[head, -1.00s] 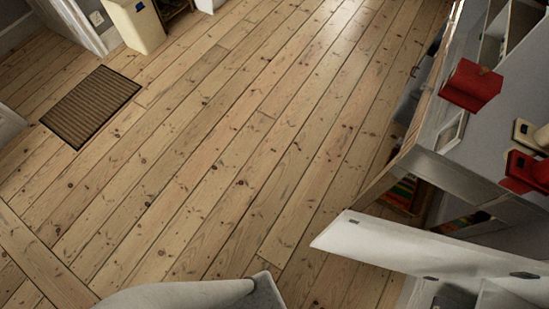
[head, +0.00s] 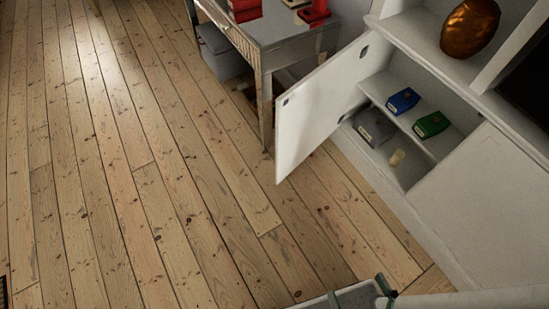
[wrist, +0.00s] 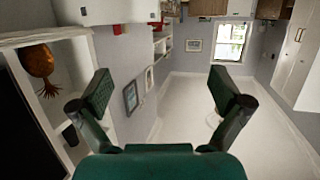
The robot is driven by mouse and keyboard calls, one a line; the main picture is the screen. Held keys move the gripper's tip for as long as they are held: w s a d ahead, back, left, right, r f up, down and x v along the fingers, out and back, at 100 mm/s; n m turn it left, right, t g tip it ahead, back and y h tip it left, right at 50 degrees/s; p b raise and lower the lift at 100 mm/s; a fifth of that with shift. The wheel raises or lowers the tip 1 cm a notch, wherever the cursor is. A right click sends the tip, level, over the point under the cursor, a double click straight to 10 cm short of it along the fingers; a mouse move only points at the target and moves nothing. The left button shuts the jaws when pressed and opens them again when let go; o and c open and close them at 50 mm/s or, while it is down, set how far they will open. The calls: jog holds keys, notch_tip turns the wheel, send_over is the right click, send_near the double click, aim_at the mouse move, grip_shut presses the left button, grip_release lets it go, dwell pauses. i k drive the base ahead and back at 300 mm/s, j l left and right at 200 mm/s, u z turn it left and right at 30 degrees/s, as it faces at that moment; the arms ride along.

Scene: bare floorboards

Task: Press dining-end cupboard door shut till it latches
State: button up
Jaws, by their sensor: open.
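The white cupboard door (head: 320,105) stands wide open in the head view, swung out over the floor from the white cupboard (head: 385,170). Its free edge faces the lower left, and two dark hinge fittings show on it. The open cupboard holds a blue box (head: 403,100), a green box (head: 431,124), a grey box (head: 374,127) and a small cream cylinder (head: 397,158). My gripper (wrist: 160,90) is open and empty in the wrist view, its two dark green fingers spread apart. It is not touching the door.
A grey table (head: 290,28) with red items stands just beyond the door, close to it. A shut cupboard front (head: 480,195) lies to the right. An orange-brown vase (head: 470,27) sits on the shelf above. Bare floorboards (head: 160,200) are clear to the left.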

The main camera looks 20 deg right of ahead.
aim_at(308, 112)
jog(key=i+u, duration=0.45)
jog(key=i, duration=0.45)
